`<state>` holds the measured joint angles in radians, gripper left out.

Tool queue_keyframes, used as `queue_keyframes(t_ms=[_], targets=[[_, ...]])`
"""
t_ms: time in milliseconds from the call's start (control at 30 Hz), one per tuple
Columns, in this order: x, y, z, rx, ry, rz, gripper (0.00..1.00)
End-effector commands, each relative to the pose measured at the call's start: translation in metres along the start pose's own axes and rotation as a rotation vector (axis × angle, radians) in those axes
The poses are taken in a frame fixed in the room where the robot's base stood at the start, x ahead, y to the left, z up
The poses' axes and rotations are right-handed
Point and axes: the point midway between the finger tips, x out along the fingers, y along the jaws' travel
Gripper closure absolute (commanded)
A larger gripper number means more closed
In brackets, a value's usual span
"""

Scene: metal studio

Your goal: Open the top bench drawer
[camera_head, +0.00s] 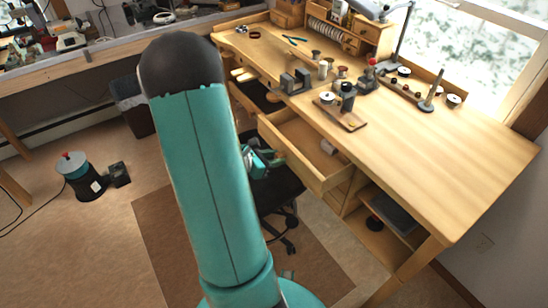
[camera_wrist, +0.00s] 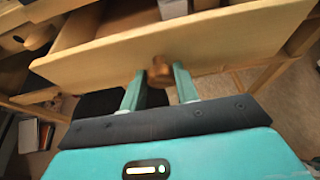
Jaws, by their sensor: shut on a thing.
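The top bench drawer (camera_head: 297,148) is pulled out from the wooden bench (camera_head: 420,150) in the head view, with its inside visible. In the wrist view its front panel (camera_wrist: 225,37) spans the top, with a round wooden knob (camera_wrist: 160,70) at its middle. My gripper (camera_wrist: 160,82) has its two teal fingers on either side of the knob and is shut on it. In the head view my gripper (camera_head: 262,158) is partly hidden behind my arm, in front of the drawer. A small pale object (camera_head: 328,147) lies in the drawer.
A black chair (camera_head: 275,190) stands below and in front of the drawer. Tools and small jars (camera_head: 347,97) stand on the bench top.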

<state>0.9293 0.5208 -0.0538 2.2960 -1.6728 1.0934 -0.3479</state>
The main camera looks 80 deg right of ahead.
Motion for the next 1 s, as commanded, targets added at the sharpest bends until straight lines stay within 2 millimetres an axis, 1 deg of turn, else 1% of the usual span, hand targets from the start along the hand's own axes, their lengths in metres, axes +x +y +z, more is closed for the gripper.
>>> queue_keyframes(t_ms=[100, 300, 400, 733, 767, 800, 833, 1000], targets=[[-0.007, 0.001, -0.003, -0.001, 0.0, 0.002, 1.0], [-0.033, 0.001, -0.014, -0.002, 0.0, 0.005, 1.0], [-0.041, 0.001, -0.017, -0.001, 0.0, 0.004, 1.0], [-0.043, 0.0, -0.018, 0.0, 0.0, 0.002, 1.0], [-0.043, 0.0, -0.018, 0.0, 0.0, 0.002, 0.64], [-0.043, 0.0, -0.018, 0.0, 0.0, 0.001, 0.56], [-0.043, 0.0, -0.018, 0.0, 0.0, 0.001, 0.5], [-0.043, 0.0, -0.018, 0.0, 0.0, 0.001, 0.49]])
